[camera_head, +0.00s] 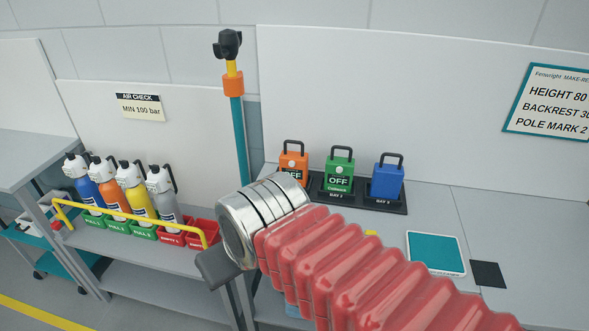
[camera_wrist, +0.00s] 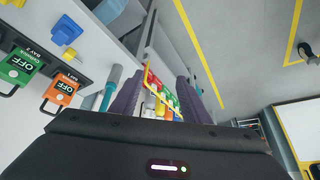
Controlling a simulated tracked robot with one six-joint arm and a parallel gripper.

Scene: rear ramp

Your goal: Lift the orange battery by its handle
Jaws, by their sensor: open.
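The orange battery (camera_head: 292,168) stands upright at the left end of a black dock (camera_head: 398,207) on the bench, its dark loop handle (camera_head: 294,146) on top. In the wrist view the orange battery (camera_wrist: 64,91) lies at the left, outside the fingers, with its handle toward the lower left. My gripper (camera_wrist: 163,86) is open, with nothing held between its two purple fingers. In the head view only a dark part of it shows, left of and nearer than the battery; my wrist hides the rest.
A green battery (camera_head: 339,174) and a blue battery (camera_head: 387,182) stand right of the orange one. A teal pole (camera_head: 240,140) rises left of the dock. Several bottles stand in a rack with a yellow rail (camera_head: 130,216). A teal pad (camera_head: 436,253) lies at the right.

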